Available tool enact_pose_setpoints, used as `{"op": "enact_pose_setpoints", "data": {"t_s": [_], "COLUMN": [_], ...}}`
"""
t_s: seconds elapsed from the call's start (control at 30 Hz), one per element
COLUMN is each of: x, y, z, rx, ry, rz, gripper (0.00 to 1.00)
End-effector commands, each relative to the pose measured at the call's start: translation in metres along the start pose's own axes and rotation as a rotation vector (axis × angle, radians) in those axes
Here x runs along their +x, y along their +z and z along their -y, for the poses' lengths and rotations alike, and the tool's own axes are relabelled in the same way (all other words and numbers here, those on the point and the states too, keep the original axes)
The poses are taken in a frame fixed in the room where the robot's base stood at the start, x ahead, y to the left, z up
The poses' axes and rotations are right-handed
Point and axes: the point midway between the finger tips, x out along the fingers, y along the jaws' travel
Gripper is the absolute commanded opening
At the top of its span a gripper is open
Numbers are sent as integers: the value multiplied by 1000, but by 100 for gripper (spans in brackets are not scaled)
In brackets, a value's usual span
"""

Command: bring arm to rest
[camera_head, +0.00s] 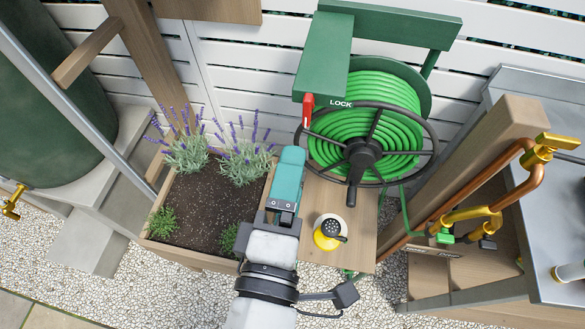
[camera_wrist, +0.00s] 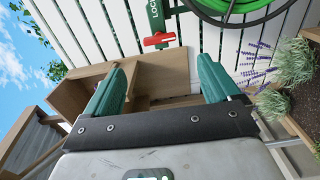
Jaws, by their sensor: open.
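My gripper (camera_head: 288,172) shows in the head view with teal fingers, raised between the planter and the hose reel. In the wrist view my gripper (camera_wrist: 160,82) has its two teal fingers spread wide apart, with nothing between them. A green hose reel (camera_head: 366,140) with a black wheel stands just right of the gripper in the head view. Its red lock lever (camera_head: 307,111) hangs beside the LOCK label, and the lever also shows in the wrist view (camera_wrist: 158,39), beyond the fingers.
A wooden planter (camera_head: 206,262) with lavender (camera_head: 245,158) is left of my arm. A wooden post (camera_head: 480,165) with copper pipe and a grey bench (camera_head: 555,205) are at right. Gravel (camera_head: 150,295) lies in front.

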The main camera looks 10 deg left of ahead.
Motion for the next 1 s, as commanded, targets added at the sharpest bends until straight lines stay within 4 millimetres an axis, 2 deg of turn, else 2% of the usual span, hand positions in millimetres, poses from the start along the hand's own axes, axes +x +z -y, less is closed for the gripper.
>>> {"op": "enact_pose_setpoints", "data": {"t_s": [0.47,0.57,0.67,0.77,0.8,0.9,1.0], "x": [1,8,24,37,40,35,14], "y": [0,14,47,98,122,179,232], "z": [0,8,30,65,81,122,161], "rx": [1,25,92,205,261,413,586], "ry": [-1,-40,-139,-286,-350,-510,-667], "rz": [1,33,110,236,295,454,627], "gripper": [89,89,89,89,89,89,89]}}
